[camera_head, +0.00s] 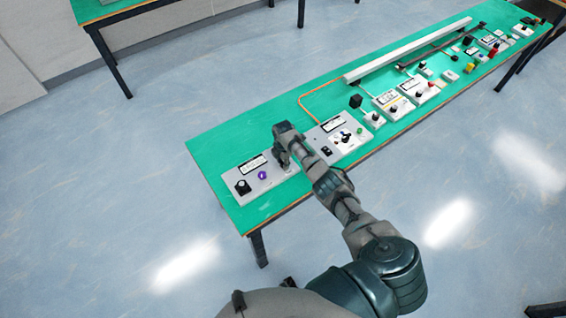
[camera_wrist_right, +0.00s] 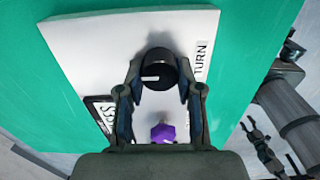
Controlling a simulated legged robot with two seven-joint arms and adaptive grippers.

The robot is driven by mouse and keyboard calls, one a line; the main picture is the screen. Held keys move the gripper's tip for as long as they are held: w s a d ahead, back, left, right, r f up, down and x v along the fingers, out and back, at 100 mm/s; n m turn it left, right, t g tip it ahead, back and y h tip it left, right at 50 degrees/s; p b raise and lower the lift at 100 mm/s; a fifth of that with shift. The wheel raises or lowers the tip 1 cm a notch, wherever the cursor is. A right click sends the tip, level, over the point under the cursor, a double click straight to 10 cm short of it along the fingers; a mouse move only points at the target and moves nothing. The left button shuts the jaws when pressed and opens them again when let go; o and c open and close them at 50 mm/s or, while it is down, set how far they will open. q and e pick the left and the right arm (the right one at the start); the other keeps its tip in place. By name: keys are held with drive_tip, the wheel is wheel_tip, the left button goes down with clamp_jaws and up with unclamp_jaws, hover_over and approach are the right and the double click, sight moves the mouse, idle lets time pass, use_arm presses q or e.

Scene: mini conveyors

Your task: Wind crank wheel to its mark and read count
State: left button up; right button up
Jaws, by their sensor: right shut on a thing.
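My right gripper (camera_head: 284,164) is over the right part of the left grey panel (camera_head: 289,184) on the green table. In the right wrist view its two fingers (camera_wrist_right: 160,82) are shut on a round black knob (camera_wrist_right: 160,63) with a white mark. The knob stands on the panel beside a printed "TURN" label (camera_wrist_right: 202,60); in the head view the gripper hides it. A purple knob (camera_head: 262,175) is beside it and also shows in the right wrist view (camera_wrist_right: 163,132). A display (camera_head: 252,165) is on this panel, its digits unreadable here.
A larger black knob (camera_head: 243,187) is at the panel's left end. More devices and a long white rail (camera_head: 410,48) fill the far right; the table's left end (camera_head: 212,145) is bare.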

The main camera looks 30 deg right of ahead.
drive_tip(key=shift+w+r, duration=0.2)
drive_tip(key=shift+w, duration=0.05)
drive_tip(key=o, duration=1.2)
drive_tip(key=shift+c, duration=0.2)
drive_tip(key=shift+f, duration=0.15)
wheel_tip(320, 180, up, 12)
drive_tip(key=shift+f, duration=0.1)
